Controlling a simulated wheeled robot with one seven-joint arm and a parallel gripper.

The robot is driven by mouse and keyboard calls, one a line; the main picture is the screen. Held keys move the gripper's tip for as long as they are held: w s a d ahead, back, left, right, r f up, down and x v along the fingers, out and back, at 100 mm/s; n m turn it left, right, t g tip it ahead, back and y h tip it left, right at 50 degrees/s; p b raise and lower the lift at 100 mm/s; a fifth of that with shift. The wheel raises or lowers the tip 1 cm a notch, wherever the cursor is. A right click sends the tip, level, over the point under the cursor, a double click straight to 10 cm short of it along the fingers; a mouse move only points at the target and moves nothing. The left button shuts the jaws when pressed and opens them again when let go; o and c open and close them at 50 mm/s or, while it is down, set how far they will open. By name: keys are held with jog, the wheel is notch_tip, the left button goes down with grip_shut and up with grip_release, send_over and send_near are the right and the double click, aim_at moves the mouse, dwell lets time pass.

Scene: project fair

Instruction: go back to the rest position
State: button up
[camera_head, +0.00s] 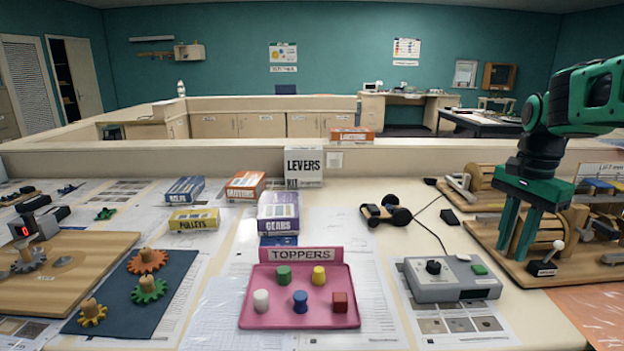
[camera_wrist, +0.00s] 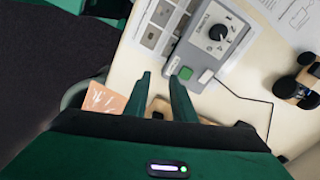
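My gripper (camera_head: 520,232) is green with a dark wrist and hangs at the right side of the table, fingers pointing down. In the head view it is in front of a wooden board with wooden parts (camera_head: 490,240). In the wrist view the two fingers of my gripper (camera_wrist: 160,80) are apart with nothing between them. The grey control box (camera_head: 452,278) with a black knob and a green button lies left of the gripper in the head view. It also shows in the wrist view (camera_wrist: 205,55), beyond the fingertips.
A pink TOPPERS tray (camera_head: 250,318) with several coloured pieces stands at front centre. A wheeled cart (camera_head: 385,212) with a cable is behind the control box. Boxes labelled GEARS (camera_head: 278,212) and LEVERS (camera_head: 303,167) stand mid-table. Gears lie on a dark mat (camera_head: 175,290) at left.

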jog(key=s+f+n, duration=0.4)
jog(key=s+f, duration=0.1)
jog(key=s, duration=0.6)
jog(key=s+f+n, duration=0.3)
jog(key=s+f, duration=0.2)
jog(key=s, duration=0.7)
jog(key=shift+s+a+n, duration=0.2)
jog(key=shift+a+n, duration=0.1)
jog(key=shift+n, duration=0.1)
jog(key=shift+w+f, duration=0.3)
jog(key=shift+w, duration=0.3)
jog(key=shift+o, duration=1.1)
jog(key=shift+s, duration=0.1)
